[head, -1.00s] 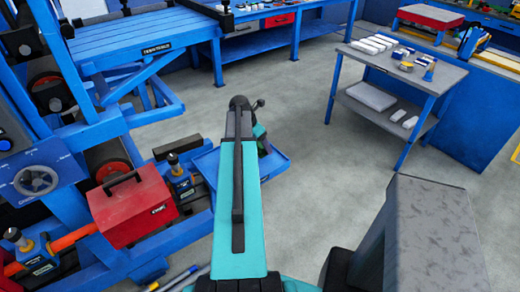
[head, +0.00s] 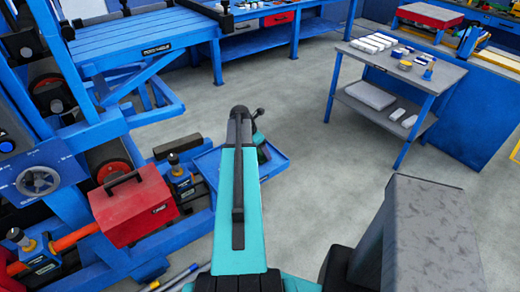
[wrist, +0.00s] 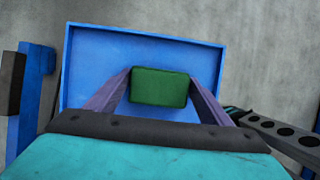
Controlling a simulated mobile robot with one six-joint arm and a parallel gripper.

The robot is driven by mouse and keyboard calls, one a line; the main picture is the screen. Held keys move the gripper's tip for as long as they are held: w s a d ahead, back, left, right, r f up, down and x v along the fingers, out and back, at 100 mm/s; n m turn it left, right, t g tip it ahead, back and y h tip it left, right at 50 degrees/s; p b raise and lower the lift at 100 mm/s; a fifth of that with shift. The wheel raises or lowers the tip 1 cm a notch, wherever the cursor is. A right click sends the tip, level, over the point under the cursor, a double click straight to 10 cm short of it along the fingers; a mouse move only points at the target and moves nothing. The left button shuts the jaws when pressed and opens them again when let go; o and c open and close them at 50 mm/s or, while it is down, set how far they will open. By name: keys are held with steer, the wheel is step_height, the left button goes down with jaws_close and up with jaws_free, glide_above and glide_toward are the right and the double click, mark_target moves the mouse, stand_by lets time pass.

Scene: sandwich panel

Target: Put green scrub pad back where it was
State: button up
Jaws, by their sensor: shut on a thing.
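The green scrub pad (wrist: 158,87) is a dark green rectangular block in the wrist view. It sits between the two fingers of my gripper (wrist: 160,84), which is shut on it. Behind the pad is the floor of a blue tray (wrist: 95,65) with raised rims. I cannot tell whether the pad touches the tray or is held above it.
A red toolbox (head: 130,208) stands left of the tray on the blue frame. A grey bar with holes (wrist: 285,130) lies near the tray's right side. A grey-topped bench (head: 440,75) with white blocks is at the right. The floor (head: 310,150) between is open.

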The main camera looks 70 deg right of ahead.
steer(key=shift+f, duration=0.1)
steer(key=o, duration=1.1)
steer(key=b+v, duration=0.3)
steer(key=v, duration=0.9)
stand_by(0.9)
